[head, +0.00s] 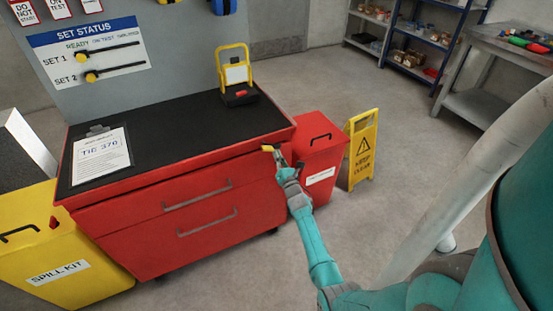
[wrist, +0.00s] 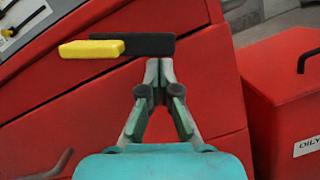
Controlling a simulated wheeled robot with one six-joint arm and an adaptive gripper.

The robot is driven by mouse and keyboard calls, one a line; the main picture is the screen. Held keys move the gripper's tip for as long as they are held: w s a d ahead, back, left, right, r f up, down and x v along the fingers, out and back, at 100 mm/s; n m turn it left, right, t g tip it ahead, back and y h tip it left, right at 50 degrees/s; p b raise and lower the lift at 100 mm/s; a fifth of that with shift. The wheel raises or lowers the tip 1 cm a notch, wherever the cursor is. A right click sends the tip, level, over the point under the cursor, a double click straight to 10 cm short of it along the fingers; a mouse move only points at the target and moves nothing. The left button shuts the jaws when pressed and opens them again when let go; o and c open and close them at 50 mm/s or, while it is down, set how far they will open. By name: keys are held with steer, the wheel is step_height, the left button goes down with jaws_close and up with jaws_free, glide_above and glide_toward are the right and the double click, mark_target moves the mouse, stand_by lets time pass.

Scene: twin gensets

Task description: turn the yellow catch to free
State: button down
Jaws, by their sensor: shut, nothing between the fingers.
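The yellow catch (wrist: 91,49) lies level in the wrist view, with a black bar (wrist: 148,45) running right from it, against the red cabinet. In the head view the catch (head: 267,148) is a small yellow spot at the upper right of the cabinet front. My gripper (wrist: 158,64) is shut and empty. Its fingertips are at the lower edge of the black bar, right of the yellow part; I cannot tell whether they touch it. In the head view my gripper (head: 279,157) is just right of the catch and hides part of that area.
The red cabinet (head: 155,250) has drawers and a black top bearing a clipboard (head: 101,155) and a yellow work lamp (head: 235,72). A red bin (head: 320,155) and a yellow floor sign (head: 361,150) stand right of it. A spill kit (head: 60,245) stands left. Open floor lies in front.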

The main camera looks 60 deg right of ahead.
steer(key=n, duration=0.1)
steer(key=r+n, duration=0.1)
steer(key=d+n+t+y, duration=0.1)
steer(key=shift+s+r+n, duration=0.25)
steer(key=shift+s+n, duration=0.05)
steer(key=shift+n, duration=0.1)
steer(key=shift+s+d+r, duration=0.15)
steer(key=shift+d+r, duration=0.1)
steer(key=shift+r, duration=0.15)
